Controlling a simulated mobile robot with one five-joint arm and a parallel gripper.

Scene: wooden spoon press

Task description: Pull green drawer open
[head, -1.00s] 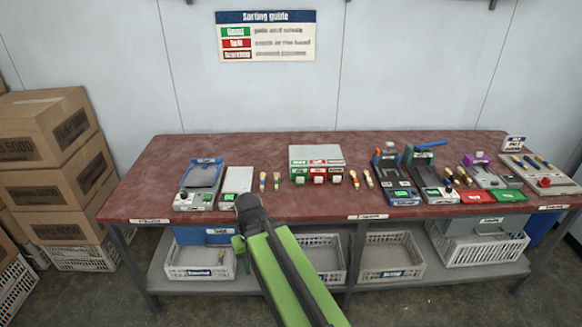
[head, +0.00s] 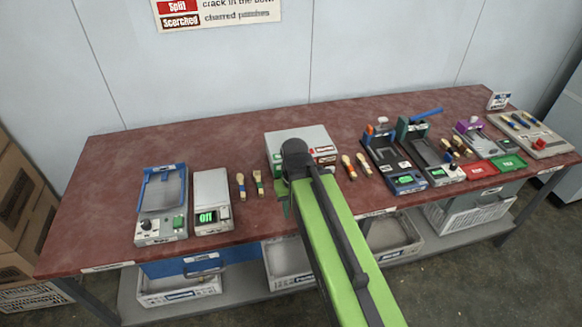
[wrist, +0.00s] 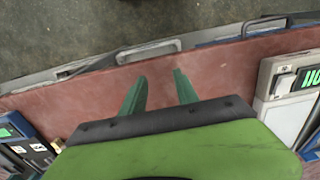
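A dull grey-green drawer front (head: 475,206) hangs under the table's right part in the head view, above a white crate. My gripper (head: 285,203) is over the table's front middle, well to the left of that drawer. In the wrist view my gripper (wrist: 161,75) has its two green fingers apart with nothing between them, above the red tabletop. A grey handle-like loop (wrist: 150,50) lies beyond the table edge there; I cannot tell what it belongs to.
A blue drawer (head: 182,266) is under the table's left part. The red table (head: 110,205) carries a scale (head: 211,200), a grey box (head: 318,138), presses and several spoons. White crates (head: 180,289) stand on the shelf below. Cartons (head: 18,205) stand at left.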

